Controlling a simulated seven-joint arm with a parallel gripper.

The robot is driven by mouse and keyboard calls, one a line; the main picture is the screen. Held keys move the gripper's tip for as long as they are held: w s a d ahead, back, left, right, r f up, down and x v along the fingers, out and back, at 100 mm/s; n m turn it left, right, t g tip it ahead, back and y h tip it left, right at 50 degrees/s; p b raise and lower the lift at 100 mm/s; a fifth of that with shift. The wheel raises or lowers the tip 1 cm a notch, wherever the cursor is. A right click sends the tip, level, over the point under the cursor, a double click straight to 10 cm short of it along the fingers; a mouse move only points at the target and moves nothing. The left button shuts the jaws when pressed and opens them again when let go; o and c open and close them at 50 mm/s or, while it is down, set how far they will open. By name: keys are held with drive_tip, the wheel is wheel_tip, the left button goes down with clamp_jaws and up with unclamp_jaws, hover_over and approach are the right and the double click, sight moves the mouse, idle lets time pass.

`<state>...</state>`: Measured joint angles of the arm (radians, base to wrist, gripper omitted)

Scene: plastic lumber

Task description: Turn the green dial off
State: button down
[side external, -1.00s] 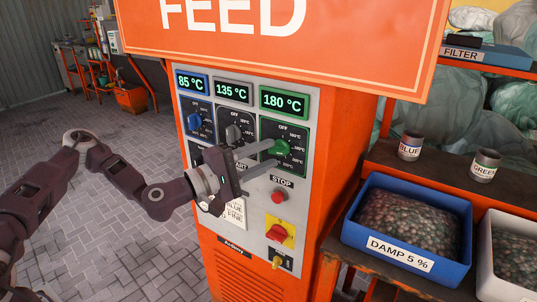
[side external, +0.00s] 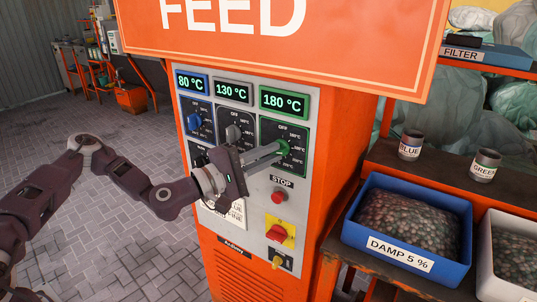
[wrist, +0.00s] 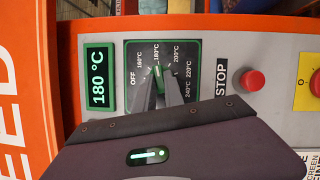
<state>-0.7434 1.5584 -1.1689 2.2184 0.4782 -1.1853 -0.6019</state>
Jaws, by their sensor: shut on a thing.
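The green dial (side external: 284,146) is at the right of three dials on the control panel, framed in green under a display (side external: 284,102) reading 180 °C. My gripper (side external: 279,149) is shut on the dial, its two fingers close together on the knob. In the wrist view, the fingertips (wrist: 160,82) close on the green knob (wrist: 157,72), hiding part of it. The scale around it shows OFF (wrist: 134,76) and temperatures up to 240 °C. The knob appears to point near the 180 °C mark.
A blue dial (side external: 195,122) and a grey dial (side external: 233,133) sit to the left, under displays of 80 °C and 130 °C. A red STOP button (side external: 279,196) and a red switch on yellow (side external: 279,232) are below. A blue crate (side external: 403,263) stands right.

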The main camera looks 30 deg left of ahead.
drive_tip(key=n+t, duration=0.1)
drive_tip(key=n, duration=0.2)
drive_tip(key=shift+f, duration=0.2)
drive_tip(key=n+t, duration=0.1)
drive_tip(key=n, duration=0.2)
drive_tip(key=n+t+y, duration=0.1)
drive_tip(key=n, duration=0.1)
drive_tip(key=shift+d+f+n+y, duration=0.1)
drive_tip(key=shift+d+n+y, duration=0.1)
drive_tip(key=shift+n+y, duration=0.15)
drive_tip(key=n+y, duration=0.1)
drive_tip(key=n, duration=0.2)
drive_tip(key=n+t+y, duration=0.1)
drive_tip(key=n, duration=0.2)
drive_tip(key=shift+d+y, duration=0.15)
drive_tip(key=shift+y, duration=0.2)
drive_tip(key=shift+d+n+t+y, duration=0.1)
drive_tip(key=shift+n+t+y, duration=0.15)
drive_tip(key=shift+n+y, duration=0.7)
drive_tip(key=shift+n+t+y, duration=0.25)
drive_tip(key=shift+n, duration=1.55)
drive_tip(key=c, duration=1.4)
unclamp_jaws()
drive_tip(key=shift+c, duration=0.2)
